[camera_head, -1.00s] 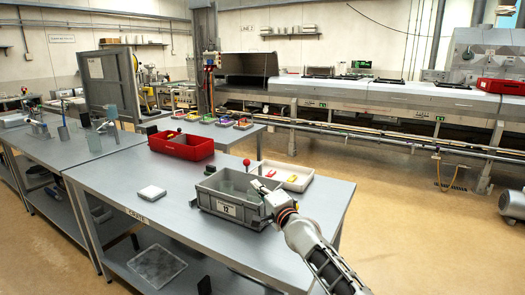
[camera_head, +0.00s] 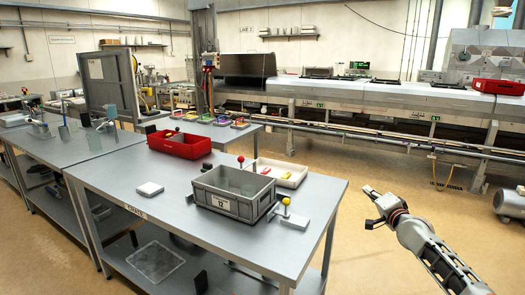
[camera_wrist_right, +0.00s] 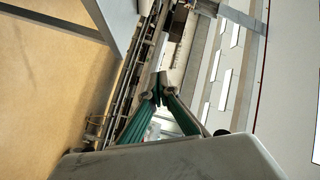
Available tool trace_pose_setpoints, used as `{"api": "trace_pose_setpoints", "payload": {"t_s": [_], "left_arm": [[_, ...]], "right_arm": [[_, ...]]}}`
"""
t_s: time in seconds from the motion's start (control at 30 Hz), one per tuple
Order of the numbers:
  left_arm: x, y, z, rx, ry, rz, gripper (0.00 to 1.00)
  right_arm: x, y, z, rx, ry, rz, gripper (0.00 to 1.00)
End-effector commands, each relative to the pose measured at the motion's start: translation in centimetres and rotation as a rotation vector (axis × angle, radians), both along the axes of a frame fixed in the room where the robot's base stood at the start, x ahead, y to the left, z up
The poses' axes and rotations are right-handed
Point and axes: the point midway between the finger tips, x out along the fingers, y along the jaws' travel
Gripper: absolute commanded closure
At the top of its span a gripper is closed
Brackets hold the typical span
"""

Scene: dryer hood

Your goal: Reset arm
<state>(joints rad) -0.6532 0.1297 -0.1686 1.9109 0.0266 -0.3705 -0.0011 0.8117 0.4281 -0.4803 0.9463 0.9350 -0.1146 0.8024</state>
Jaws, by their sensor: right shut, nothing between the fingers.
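My right gripper (camera_head: 371,192) is shut and empty. In the head view it hangs in open space to the right of the table (camera_head: 150,209), clear of its edge, with the floor behind it. In the right wrist view its green-padded fingers (camera_wrist_right: 158,95) meet at the tips with nothing between them. My left gripper is not in the head view.
On the table stand a grey crate (camera_head: 220,205) labelled 12, a red bin (camera_head: 180,148), a white tray (camera_head: 294,180), a white block (camera_head: 149,189) and a yellow-knobbed lever (camera_head: 286,206). A long machine (camera_head: 380,100) runs along the back. Floor (camera_head: 395,170) is free between.

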Motion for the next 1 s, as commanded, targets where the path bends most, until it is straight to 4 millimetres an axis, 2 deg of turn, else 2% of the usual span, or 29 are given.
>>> {"api": "trace_pose_setpoints", "payload": {"t_s": [0.03, 0.1, 0.33, 0.4, 0.57, 0.67, 0.77, 0.87, 1.0], "left_arm": [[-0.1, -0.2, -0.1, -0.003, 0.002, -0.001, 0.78], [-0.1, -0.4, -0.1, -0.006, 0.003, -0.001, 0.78], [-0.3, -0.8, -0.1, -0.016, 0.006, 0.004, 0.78], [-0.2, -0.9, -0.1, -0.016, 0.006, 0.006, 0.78], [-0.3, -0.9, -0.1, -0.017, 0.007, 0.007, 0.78], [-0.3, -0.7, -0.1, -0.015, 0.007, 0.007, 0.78], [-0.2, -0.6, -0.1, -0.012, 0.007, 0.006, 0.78], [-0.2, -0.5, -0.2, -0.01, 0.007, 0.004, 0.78], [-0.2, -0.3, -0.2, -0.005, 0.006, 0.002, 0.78]], "right_arm": [[-0.3, -2.6, 0.3, -0.024, 0.0, -0.024, 1.0], [-0.6, -5.5, 0.6, -0.049, -0.001, -0.05, 1.0], [-2.1, -13.8, 2.0, -0.125, 0.0, -0.13, 1.0], [-3.1, -12.2, -0.9, -0.171, 0.027, -0.103, 1.0], [-5.7, -10.5, -6.2, -0.299, 0.073, -0.058, 1.0], [-7.9, -9.1, -10.0, -0.39, 0.105, -0.02, 1.0], [-11.0, -7.7, -14.3, -0.498, 0.14, 0.028, 1.0], [-15.0, -6.1, -19.0, -0.628, 0.178, 0.088, 1.0], [-21.5, -4.0, -24.8, -0.817, 0.22, 0.183, 1.0]]}}
